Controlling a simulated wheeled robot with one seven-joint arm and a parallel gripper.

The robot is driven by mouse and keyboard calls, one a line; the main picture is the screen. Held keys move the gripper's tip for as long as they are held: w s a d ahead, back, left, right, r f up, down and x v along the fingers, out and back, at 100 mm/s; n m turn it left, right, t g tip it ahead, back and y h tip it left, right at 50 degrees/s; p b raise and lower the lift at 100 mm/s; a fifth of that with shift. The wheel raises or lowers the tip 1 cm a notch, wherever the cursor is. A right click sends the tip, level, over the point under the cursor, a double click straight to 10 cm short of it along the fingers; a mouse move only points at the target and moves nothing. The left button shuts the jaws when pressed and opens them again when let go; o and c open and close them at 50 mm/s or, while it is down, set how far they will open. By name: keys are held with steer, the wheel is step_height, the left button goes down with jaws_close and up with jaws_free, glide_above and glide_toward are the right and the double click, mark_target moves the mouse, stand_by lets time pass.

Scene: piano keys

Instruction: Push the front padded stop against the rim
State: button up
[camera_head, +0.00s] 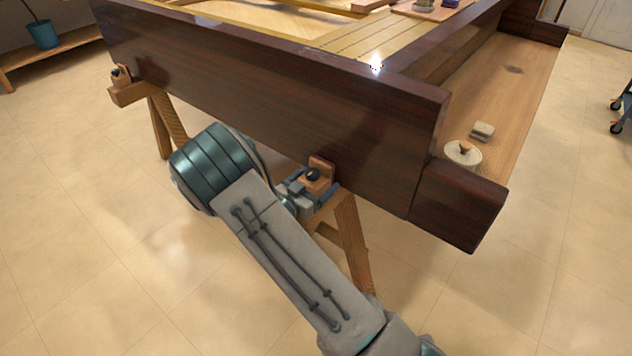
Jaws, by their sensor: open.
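The piano's dark wooden rim (270,95) runs from the upper left to the right. The front padded stop (318,176) is a small wooden block with a dark knob and an upright reddish-brown face, on the end of the near trestle. It stands close beside the lower edge of the rim; I cannot tell whether its pad touches the rim. My gripper (303,190) is open at the near side of this stop, low by the trestle top. My own arm and wrist partly hide its fingers, and contact with the stop is unclear.
A second stop (122,76) sits on the far trestle (162,125) at the left. The near trestle's leg (351,240) stands just right of my arm. A round pale item with a wooden knob (463,153) and a small block (482,131) lie on the keybed. The floor at left is clear.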

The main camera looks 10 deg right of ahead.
steer(key=p+v, duration=0.1)
steer(key=v, duration=1.2)
steer(key=shift+s+a+p, duration=0.25)
steer(key=shift+a+p, duration=0.1)
steer(key=w+a+r+n+g+y+p, duration=0.1)
steer(key=w+r+y+p, duration=0.3)
steer(key=r+y, duration=0.3)
steer(key=w+r+n+y+p, duration=0.25)
steer(key=r+y+p, duration=0.25)
steer(key=r, duration=0.4)
steer(key=s+d+r+n+g+y+p, duration=0.1)
steer(key=s+r+n+g+y+p, duration=0.25)
steer(key=r, duration=0.85)
steer(key=s+d+r+n+g+p, duration=0.1)
steer(key=s+d+r+p, duration=0.1)
steer(key=s, duration=0.5)
steer(key=s+d+r+g+h+p, duration=0.1)
steer(key=s+d+r+g+p, duration=0.1)
steer(key=s+d+r, duration=0.3)
steer(key=s+d+r+n+g+h+p, duration=0.1)
steer(key=s+d+r+p, duration=0.2)
steer(key=s, duration=0.8)
steer(key=d, duration=0.2)
steer(key=shift+s+d+r+n+p, duration=0.2)
steer(key=shift+d+n+p, duration=0.1)
steer(key=shift+d+p, duration=0.1)
